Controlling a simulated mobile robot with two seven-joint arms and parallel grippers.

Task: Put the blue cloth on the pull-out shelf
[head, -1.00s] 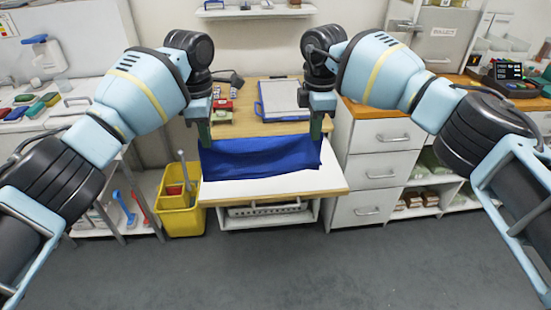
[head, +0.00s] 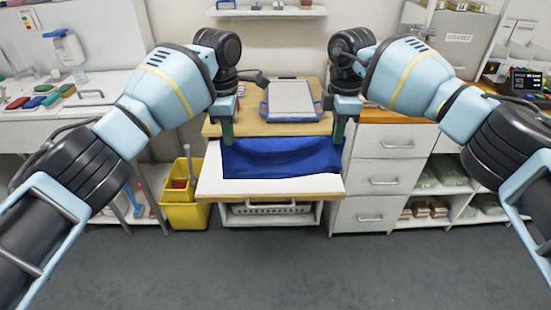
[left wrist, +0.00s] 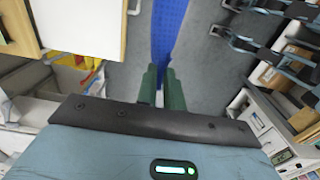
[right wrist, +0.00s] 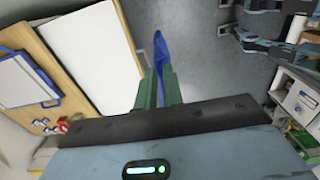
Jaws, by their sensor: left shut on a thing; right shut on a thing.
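The blue cloth (head: 282,160) hangs stretched between my two grippers. My left gripper (head: 228,135) is shut on its left upper corner and my right gripper (head: 339,132) on its right upper corner. In the head view the cloth covers the back part of the white pull-out shelf (head: 265,189), whose front strip stays bare. The cloth also shows between the fingers in the left wrist view (left wrist: 168,32) and the right wrist view (right wrist: 160,52). In both, the shelf is left of the cloth and floor shows beside it. The cloth's height above the shelf is unclear.
A wooden worktop with a blue-edged clipboard (head: 291,100) lies behind the cloth. A yellow bucket (head: 185,209) stands left of the shelf, and white drawers (head: 378,178) stand right of it. A basket (head: 270,208) sits underneath. The floor in front is clear.

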